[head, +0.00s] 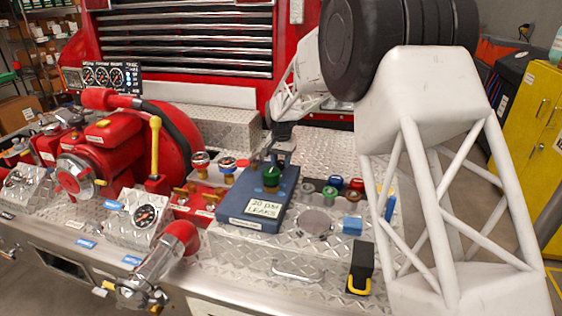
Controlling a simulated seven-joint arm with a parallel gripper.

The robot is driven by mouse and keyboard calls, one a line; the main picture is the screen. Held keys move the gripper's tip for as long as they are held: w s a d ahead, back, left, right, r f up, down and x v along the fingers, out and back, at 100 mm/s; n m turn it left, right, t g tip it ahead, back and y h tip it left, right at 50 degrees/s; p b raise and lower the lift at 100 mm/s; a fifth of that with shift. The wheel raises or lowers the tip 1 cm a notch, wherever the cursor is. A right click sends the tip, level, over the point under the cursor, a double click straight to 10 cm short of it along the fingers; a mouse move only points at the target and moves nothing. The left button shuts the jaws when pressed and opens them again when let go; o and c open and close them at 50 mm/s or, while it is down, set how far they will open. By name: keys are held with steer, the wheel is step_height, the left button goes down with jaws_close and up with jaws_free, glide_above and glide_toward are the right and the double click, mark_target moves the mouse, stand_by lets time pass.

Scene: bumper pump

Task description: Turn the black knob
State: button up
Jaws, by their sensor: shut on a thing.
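My gripper (277,162) reaches down over a blue block (238,207) on the diamond-plate bumper. The block has a white label that appears to read "20 µm LEAKS". A dark green knob-like piece (271,177) with a darker base stands on the block, directly at my fingertips. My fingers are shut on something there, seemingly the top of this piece. The exact contact is too small to see. I cannot make out a clearly black knob; it may be this dark piece or be hidden by the fingers.
Left of the block are two round-topped valves (201,162) and a red pump (100,135) with a yellow lever (155,148). To the right are several coloured caps (335,182), a blue cube (352,224) and a black block with a yellow handle (361,262).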

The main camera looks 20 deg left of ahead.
mark_target(281, 162)
steer(key=n, duration=0.3)
steer(key=shift+n, duration=2.3)
steer(key=o, duration=0.9)
steer(key=shift+r, duration=0.1)
steer(key=shift+r, duration=3.85)
